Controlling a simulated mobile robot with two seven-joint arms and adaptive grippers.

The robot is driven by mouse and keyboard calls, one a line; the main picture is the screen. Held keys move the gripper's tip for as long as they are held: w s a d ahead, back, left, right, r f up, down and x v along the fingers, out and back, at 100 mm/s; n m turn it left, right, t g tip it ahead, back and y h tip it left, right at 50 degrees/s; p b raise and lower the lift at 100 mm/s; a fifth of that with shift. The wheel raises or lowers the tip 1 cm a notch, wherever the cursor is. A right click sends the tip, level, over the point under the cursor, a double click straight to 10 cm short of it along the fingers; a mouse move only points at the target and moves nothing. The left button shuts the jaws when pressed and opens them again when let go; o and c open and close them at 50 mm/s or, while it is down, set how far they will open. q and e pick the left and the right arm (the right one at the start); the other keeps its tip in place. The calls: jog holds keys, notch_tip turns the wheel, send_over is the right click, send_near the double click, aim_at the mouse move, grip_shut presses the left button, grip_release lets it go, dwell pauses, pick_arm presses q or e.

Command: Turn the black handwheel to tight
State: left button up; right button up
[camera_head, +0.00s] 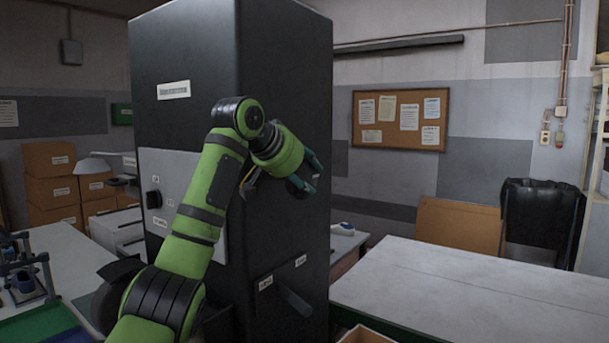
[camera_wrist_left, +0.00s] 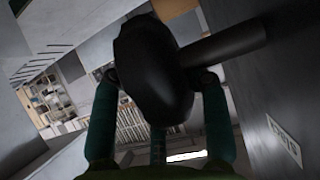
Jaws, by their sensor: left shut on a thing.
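The black handwheel (camera_wrist_left: 155,75) fills the middle of the left wrist view, a dark rounded body on a thick shaft that runs right to the dark cabinet face. My left gripper (camera_wrist_left: 160,82) is shut on it, with green fingers on both sides of the wheel. In the head view my left gripper (camera_head: 309,178) is at the right-hand face of the tall black cabinet (camera_head: 285,60). There the wheel is mostly hidden by the fingers; a small dark rounded part (camera_head: 297,188) shows. My right gripper is not in view.
Another worktable with a blue-and-green tray area (camera_head: 45,320) is at left.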

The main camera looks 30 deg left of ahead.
pick_arm(q)
jog(key=shift+f+g, duration=0.1)
jog(key=shift+g, duration=0.3)
jog(key=o, duration=1.2)
jog(key=shift+w, duration=0.1)
jog(key=shift+c, duration=0.2)
jog(key=v, duration=1.2)
jog(key=shift+f, duration=0.1)
